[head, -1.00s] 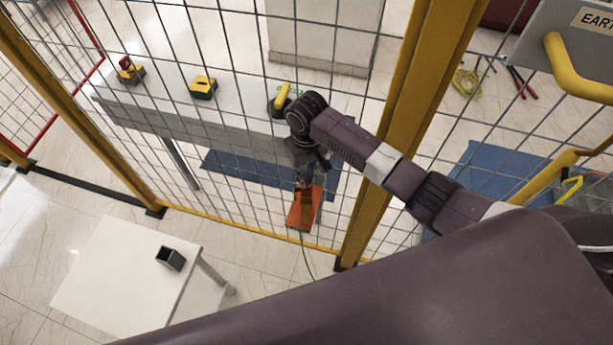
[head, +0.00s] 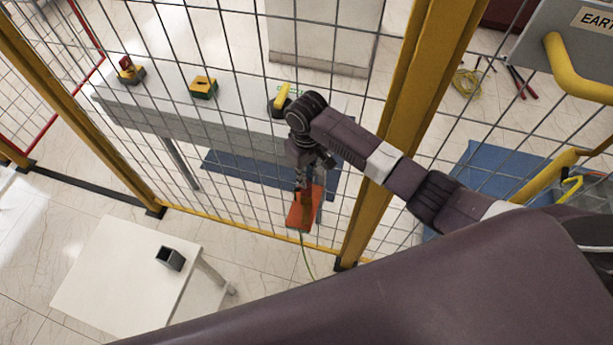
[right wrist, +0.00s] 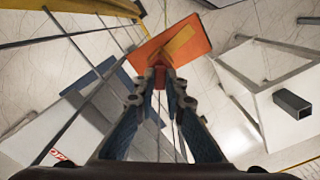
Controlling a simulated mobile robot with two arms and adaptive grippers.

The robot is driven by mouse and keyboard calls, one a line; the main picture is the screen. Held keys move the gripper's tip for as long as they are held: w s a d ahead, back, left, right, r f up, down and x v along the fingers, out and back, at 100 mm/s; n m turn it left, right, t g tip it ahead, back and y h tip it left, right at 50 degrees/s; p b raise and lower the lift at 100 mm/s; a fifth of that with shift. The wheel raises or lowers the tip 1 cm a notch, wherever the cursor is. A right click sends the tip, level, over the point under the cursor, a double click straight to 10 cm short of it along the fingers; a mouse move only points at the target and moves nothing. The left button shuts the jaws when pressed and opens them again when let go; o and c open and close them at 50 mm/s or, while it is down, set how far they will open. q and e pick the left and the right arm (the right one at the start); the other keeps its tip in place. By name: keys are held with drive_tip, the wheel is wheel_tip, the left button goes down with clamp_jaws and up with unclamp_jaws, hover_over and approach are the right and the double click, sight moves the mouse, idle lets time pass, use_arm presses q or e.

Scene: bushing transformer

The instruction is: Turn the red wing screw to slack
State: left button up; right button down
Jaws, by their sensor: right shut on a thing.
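My right gripper (head: 303,188) reaches down in front of the mesh fence to an orange plate (head: 300,215). In the right wrist view, its two fingers (right wrist: 162,74) close at their tips on a small red piece, the red wing screw (right wrist: 160,66), at the near edge of the orange plate (right wrist: 188,42). The fingertips hide much of the screw, so its angle cannot be told. A green-yellow cable hangs below the plate in the head view. My left gripper is in neither view.
A mesh fence with yellow posts (head: 395,120) runs beside my right arm. A white table (head: 110,280) with a dark square box (head: 170,258) stands at lower left.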

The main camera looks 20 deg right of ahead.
drive_tip(key=shift+n, duration=3.8)
idle(3.2)
drive_tip(key=c, duration=2)
unclamp_jaws()
drive_tip(key=shift+r, duration=0.1)
wheel_tip(320, 180, up, 12)
drive_tip(key=shift+f, duration=0.1)
